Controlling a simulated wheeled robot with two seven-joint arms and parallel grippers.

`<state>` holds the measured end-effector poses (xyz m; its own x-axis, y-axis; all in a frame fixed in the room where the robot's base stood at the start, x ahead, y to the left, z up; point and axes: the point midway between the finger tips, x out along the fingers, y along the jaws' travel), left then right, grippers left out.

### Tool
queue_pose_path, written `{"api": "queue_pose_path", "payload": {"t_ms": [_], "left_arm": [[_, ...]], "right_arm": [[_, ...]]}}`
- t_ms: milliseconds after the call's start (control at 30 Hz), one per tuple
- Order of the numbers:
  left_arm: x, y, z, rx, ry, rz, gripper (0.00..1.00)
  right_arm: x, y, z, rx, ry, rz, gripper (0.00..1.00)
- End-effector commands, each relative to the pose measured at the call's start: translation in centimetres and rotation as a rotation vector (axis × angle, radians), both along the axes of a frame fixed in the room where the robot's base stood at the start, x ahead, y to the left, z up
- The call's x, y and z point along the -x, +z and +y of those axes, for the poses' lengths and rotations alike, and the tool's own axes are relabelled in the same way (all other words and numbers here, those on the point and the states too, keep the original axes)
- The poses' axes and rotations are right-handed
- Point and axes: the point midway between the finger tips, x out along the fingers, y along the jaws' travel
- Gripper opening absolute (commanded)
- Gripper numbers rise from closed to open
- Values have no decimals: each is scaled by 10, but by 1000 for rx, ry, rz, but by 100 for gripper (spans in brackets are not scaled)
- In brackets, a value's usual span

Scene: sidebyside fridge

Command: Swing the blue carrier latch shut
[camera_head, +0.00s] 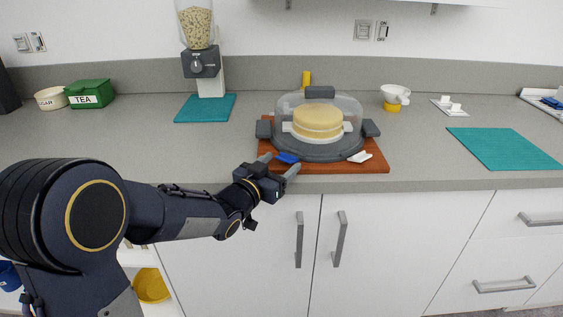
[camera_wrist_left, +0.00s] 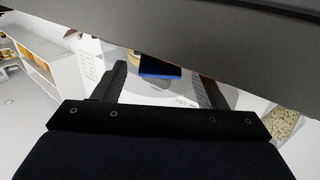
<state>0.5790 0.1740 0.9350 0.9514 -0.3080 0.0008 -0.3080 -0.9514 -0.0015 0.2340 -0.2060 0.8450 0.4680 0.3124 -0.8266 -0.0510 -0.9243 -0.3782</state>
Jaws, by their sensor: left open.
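The cake carrier (camera_head: 318,120) has a clear dome over a pale round cake and a grey base. It stands on a brown board (camera_head: 376,165) near the counter's front edge. The blue latch (camera_head: 287,157) sticks out at the carrier's front left, low against the base. In the left wrist view the blue latch (camera_wrist_left: 160,66) shows ahead, between the finger lines. My left gripper (camera_head: 279,164) is open and empty, just in front of the blue latch; I cannot tell whether it touches. A white latch (camera_head: 359,156) sticks out at the front right. My right gripper is out of view.
A teal mat (camera_head: 205,108) and a cereal dispenser (camera_head: 200,62) stand at the back left. Cabinet handles (camera_head: 339,238) project below the counter.

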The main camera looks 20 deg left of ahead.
Motion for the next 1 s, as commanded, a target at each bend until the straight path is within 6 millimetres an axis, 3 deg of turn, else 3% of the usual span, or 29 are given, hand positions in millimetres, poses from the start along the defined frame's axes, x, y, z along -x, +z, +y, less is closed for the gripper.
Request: {"api": "queue_pose_path", "payload": {"t_ms": [133,400,767,1000], "left_arm": [[-10,0,-4,-1,-1,1,65],[-12,0,-4,1,1,0,65],[-12,0,-4,1,0,0,21],[-12,4,-4,-6,1,21,21]], "right_arm": [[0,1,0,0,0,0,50],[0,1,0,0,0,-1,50],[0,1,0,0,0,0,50],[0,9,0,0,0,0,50]]}}
